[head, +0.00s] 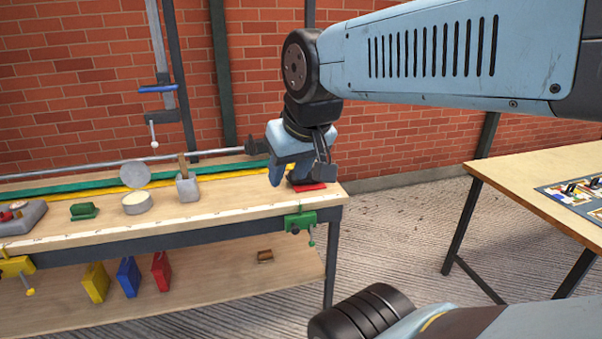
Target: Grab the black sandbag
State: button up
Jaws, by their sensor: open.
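My gripper (298,174) is open and points down over the right end of the workbench (235,209). A red flat item (310,187) lies on the bench top just under the fingers. A dark shape shows between and behind the fingers, above the red item, but the fingers partly hide it. I cannot tell whether it is the black sandbag or part of my gripper. No other clear black bag is in view.
A tin (136,203), a grey cup with a brush (187,187) and a green item (83,211) stand left on the bench. A green clamp (300,222) grips its front edge. A small brown item (265,256) lies on the shelf. Another table (530,170) stands right, across open floor.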

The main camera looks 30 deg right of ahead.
aim_at(291, 177)
jog(key=u, duration=0.4)
jog(key=i, duration=1.05)
jog(key=z, duration=0.45)
